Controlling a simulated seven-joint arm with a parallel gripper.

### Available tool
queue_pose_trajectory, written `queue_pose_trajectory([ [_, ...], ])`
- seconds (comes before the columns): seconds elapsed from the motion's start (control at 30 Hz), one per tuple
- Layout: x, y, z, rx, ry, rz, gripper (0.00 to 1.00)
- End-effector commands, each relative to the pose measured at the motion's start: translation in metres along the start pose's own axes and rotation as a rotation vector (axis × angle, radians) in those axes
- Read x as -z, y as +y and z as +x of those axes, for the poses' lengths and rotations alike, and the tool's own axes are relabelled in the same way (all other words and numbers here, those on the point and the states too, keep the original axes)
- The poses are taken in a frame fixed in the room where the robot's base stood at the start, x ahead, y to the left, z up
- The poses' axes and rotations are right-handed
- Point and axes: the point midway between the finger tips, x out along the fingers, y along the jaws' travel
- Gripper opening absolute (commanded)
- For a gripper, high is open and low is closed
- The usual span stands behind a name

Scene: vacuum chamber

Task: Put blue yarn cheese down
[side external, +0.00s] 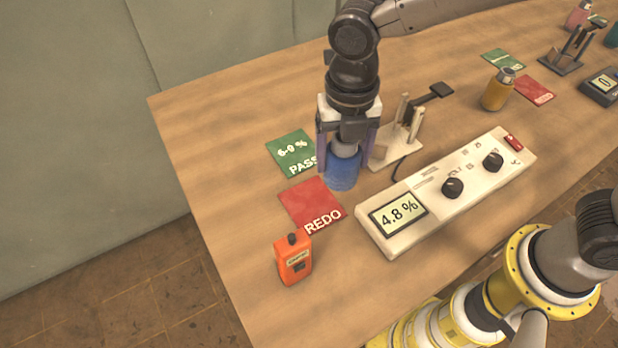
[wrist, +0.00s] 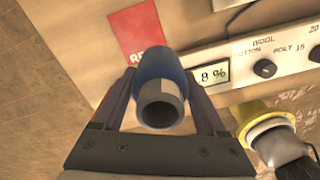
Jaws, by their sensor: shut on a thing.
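The blue yarn cheese (side external: 343,172) is a short blue cylinder. In the wrist view the blue yarn cheese (wrist: 158,68) shows a grey hollow core facing the camera. My gripper (side external: 343,150) is shut on it, with one finger on each side, pointing down. The red REDO card (side external: 308,200) lies just left of and nearer than the cheese, and the green PASS card (side external: 290,150), marked 6-9 %, lies to its left. I cannot tell whether the cheese's bottom touches the table.
A white meter (side external: 440,195) reading 4.8 % lies to the right, with a pronged stand (side external: 392,152) behind it. A yellow bottle (side external: 496,92) and more cards are further back. Bare table lies along the left edge.

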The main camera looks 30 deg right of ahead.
Motion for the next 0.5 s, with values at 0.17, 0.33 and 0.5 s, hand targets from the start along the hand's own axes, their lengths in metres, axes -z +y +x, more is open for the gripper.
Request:
queue_pose_trajectory([
  [0.17,-0.016,0.026,0.03,0.002,0.001,0.001,0.05],
  [0.33,-0.025,0.041,0.051,0.0,0.0,0.001,0.05],
  [0.5,-0.028,0.047,0.058,-0.002,-0.001,0.001,0.05],
])
